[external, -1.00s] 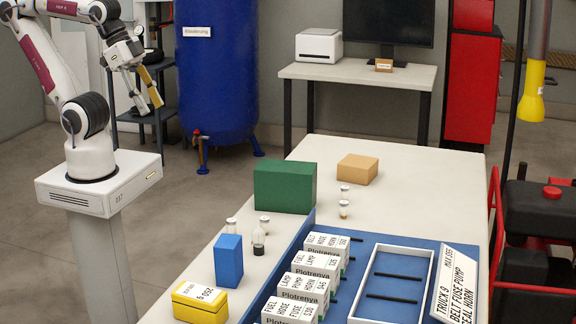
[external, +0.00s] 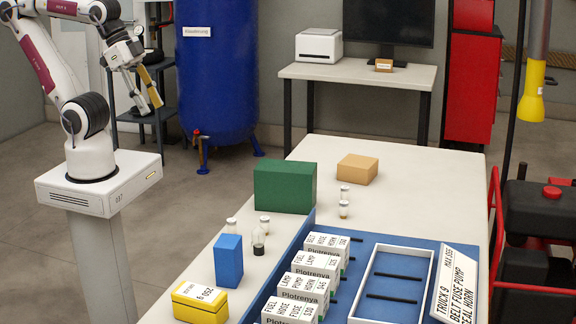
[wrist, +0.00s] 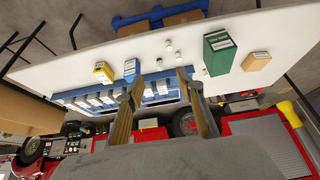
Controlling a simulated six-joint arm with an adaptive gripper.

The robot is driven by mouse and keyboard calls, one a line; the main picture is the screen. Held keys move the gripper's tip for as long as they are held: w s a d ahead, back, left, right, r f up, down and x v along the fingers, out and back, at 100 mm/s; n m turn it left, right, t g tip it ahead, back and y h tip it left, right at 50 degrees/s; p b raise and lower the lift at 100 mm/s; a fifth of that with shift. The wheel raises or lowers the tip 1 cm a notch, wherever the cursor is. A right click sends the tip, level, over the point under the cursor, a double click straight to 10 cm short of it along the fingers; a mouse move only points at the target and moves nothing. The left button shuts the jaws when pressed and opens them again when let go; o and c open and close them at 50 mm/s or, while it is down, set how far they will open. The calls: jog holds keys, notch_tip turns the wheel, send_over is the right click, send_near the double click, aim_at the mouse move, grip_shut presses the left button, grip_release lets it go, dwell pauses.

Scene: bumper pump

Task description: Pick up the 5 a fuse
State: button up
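No item can be read as a 5 A fuse. Several small capped cylinders, possibly glass, stand on the white table: one pair (external: 344,201) is right of the green box, and others (external: 259,241) are near the blue block. They also show in the wrist view (wrist: 168,52), too small to read. My gripper (external: 149,106) hangs high at the left, away from the table. In the wrist view its fingers (wrist: 159,76) are apart and empty.
A green box (external: 285,186), tan box (external: 357,169), blue block (external: 229,260) and yellow box (external: 200,301) stand on the table. A white-rimmed tray (external: 372,263) and a TRUCK 9 sign (external: 455,283) are at the right. The table's far end is clear.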

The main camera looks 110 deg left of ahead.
jog(key=shift+w, duration=0.1)
